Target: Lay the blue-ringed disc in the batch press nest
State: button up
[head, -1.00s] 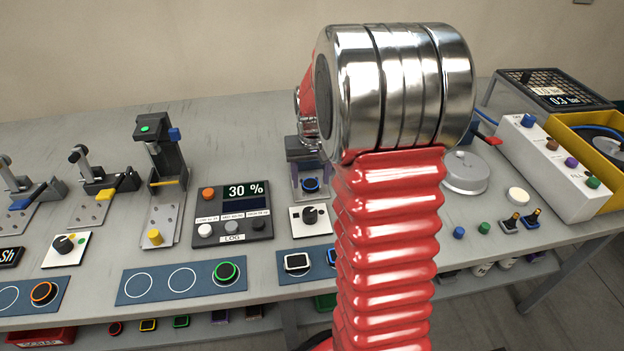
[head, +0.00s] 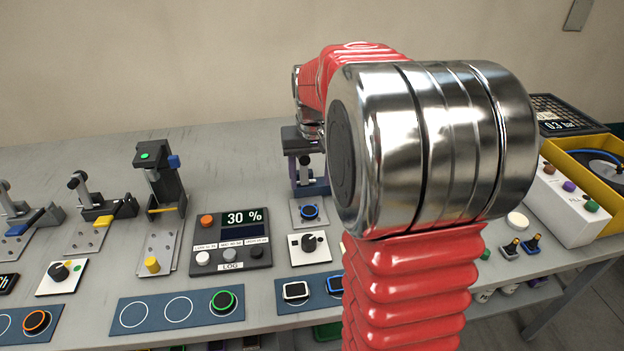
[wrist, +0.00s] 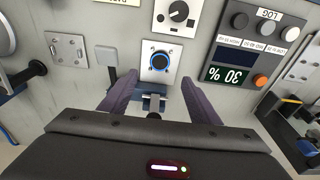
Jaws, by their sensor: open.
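The wrist view shows the disc (wrist: 158,61) on the plate (wrist: 147,75), just beyond my fingertips. My gripper (wrist: 158,80) is open and empty, its two purple-grey fingers apart and clear of the disc. In the head view my gripper is at the press and partly hidden behind my arm.
A control box reading 30 % (head: 232,240) stands left of the plate. A dial panel (head: 310,248) lies in front of it. Other clamps, including a green-topped one (head: 160,180), stand further left. A white button box (head: 572,200) stands at right. Bare bench lies behind.

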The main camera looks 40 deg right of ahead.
dwell(0.4)
jog(key=s+a+r+n+t, duration=0.1)
jog(key=s+a+r, duration=0.2)
jog(key=a, duration=0.3)
jog(key=s+a+r+n+t, duration=0.1)
jog(key=s+a+r, duration=0.1)
jog(key=s+a, duration=0.35)
jog(key=s+a+f+n+t, duration=0.1)
jog(key=s+a+n+t, duration=0.1)
jog(key=s+a, duration=0.7)
jog(key=shift+s+a+n+y, duration=0.4)
jog(key=shift+a+n, duration=0.2)
jog(key=shift+a, duration=0.65)
